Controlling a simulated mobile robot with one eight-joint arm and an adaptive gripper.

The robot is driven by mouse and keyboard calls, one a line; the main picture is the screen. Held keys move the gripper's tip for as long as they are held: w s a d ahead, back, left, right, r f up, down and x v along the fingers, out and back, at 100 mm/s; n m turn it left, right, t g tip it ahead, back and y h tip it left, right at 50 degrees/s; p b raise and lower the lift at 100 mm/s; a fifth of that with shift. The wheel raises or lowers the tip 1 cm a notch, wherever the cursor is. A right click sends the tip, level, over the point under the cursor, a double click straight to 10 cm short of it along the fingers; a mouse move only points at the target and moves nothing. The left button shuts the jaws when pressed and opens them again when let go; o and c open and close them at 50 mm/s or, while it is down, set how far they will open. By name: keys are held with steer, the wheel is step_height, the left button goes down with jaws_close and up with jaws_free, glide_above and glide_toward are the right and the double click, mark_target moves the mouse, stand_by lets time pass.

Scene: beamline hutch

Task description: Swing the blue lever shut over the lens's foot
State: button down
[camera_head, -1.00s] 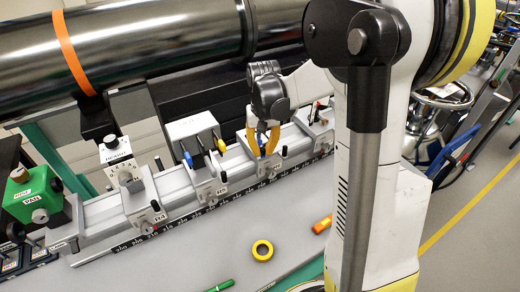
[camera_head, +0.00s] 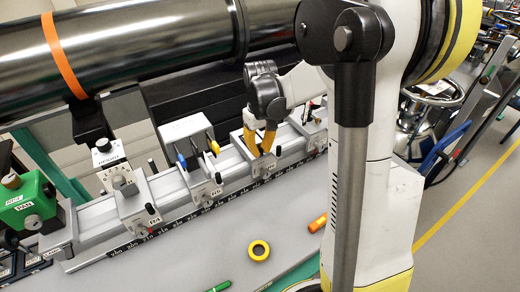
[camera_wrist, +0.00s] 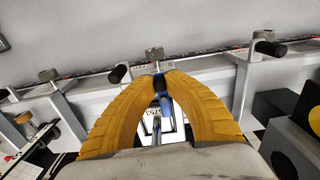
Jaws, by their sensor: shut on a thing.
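My gripper (camera_head: 261,150) has yellow fingers and reaches down onto a carrier on the grey rail. In the wrist view, the fingers (camera_wrist: 160,80) curve in on both sides of a slim blue lever (camera_wrist: 163,103) and are shut on it. The lever runs along the gap between the fingers, above a metal rod and a white label. The fingers hide the lever in the head view. The lens and its foot cannot be made out clearly behind the fingers.
The rail (camera_head: 95,215) bears several knobbed carriers. One beside my gripper has blue and yellow handles (camera_head: 214,147). A green block (camera_head: 25,203) stands at the left end.

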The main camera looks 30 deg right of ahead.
mark_target(260, 149)
steer(key=c, duration=1.4)
jaws_free()
step_height(260, 149, up, 12)
